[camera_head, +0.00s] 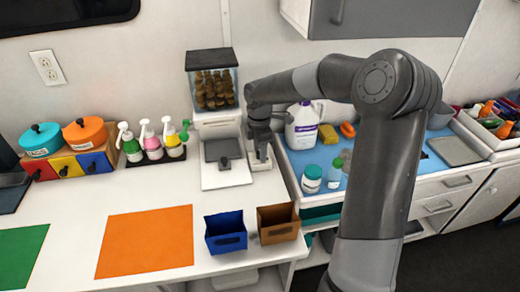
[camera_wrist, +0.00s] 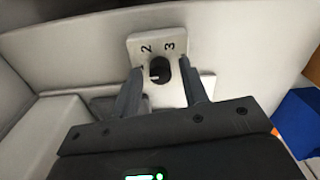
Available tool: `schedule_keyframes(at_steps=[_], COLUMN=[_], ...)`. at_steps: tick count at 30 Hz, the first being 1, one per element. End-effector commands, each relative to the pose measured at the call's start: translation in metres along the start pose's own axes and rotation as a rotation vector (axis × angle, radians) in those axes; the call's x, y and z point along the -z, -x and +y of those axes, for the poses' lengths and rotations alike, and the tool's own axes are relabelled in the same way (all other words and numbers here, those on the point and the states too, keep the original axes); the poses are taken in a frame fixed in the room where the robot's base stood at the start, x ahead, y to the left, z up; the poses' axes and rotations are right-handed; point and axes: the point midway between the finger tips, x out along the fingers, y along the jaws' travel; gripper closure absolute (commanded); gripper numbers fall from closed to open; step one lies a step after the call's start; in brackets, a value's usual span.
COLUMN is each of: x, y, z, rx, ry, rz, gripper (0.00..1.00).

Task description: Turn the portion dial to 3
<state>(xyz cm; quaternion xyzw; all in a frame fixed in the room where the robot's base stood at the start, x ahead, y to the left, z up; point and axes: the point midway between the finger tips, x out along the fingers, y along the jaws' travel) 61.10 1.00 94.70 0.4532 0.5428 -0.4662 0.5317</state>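The portion dial is a black knob (camera_wrist: 160,71) on a pale plate (camera_wrist: 175,90) in the wrist view. The numbers 2 and 3 show above the knob, and another mark, partly hidden, lies to its left. A white pointer mark is on the knob's left side. My gripper (camera_wrist: 164,88) is open, with one finger on each side of the knob; I see gaps and cannot make out contact. In the head view my gripper (camera_head: 260,157) is low at the right side of the treat dispenser (camera_head: 213,90); the dial is hidden there.
A grey scoop tray (camera_head: 222,150) sits at the dispenser's base. A white jug (camera_head: 302,127) and jars (camera_head: 312,177) stand on the blue mat to the right. Blue (camera_head: 226,232) and brown (camera_head: 278,222) bins stand in front.

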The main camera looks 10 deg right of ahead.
Motion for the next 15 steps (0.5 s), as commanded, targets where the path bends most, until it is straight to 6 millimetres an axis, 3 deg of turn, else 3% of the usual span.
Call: schedule_keyframes(at_steps=[15], x=[-0.0001], y=[0.0004], z=[0.0001], rx=[0.0], ry=[0.0], rz=[0.0], gripper=[1.0])
